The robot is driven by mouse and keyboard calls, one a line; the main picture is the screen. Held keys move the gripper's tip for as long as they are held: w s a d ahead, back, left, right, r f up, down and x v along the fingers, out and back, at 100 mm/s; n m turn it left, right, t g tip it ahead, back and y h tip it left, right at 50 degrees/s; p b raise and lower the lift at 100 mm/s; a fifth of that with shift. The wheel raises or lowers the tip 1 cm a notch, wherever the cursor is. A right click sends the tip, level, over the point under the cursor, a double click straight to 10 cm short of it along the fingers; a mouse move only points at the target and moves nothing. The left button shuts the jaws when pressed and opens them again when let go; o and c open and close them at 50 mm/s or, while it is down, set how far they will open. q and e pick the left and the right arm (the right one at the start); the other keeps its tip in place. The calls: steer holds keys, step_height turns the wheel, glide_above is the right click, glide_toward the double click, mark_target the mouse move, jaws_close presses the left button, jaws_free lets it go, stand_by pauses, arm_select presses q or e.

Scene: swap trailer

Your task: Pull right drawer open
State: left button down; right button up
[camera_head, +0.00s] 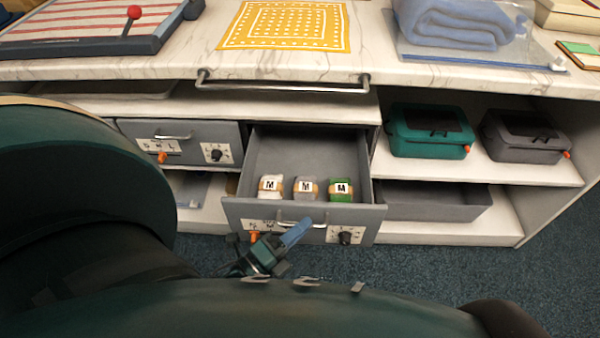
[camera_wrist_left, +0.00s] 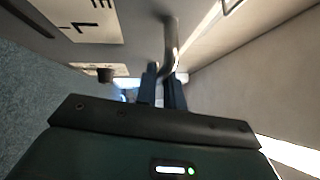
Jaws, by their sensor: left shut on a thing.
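The right drawer (camera_head: 232,212) is grey and stands pulled out from under the marble counter. Inside it lie several small rolled bundles marked M: a white one (camera_head: 271,187), a grey one (camera_head: 306,188) and a green one (camera_head: 341,189). My left gripper (camera_head: 292,232) is at the drawer front, shut on the metal handle (camera_head: 312,224). In the left wrist view the fingers (camera_wrist_left: 163,82) close around the handle bar (camera_wrist_left: 171,40). Part of the handle is hidden by the fingers. My right gripper is not in view.
The left drawer (camera_head: 200,143) is shut. A metal rail (camera_head: 285,86) runs along the counter edge above. A teal case (camera_head: 430,131) and a dark grey case (camera_head: 522,136) stand on the right shelf, above a grey bin (camera_head: 430,205).

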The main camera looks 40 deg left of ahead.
arm_select(q)
steer(key=c, duration=1.5)
jaws_free()
steer(key=v, duration=1.3)
steer(key=shift+f, duration=0.1)
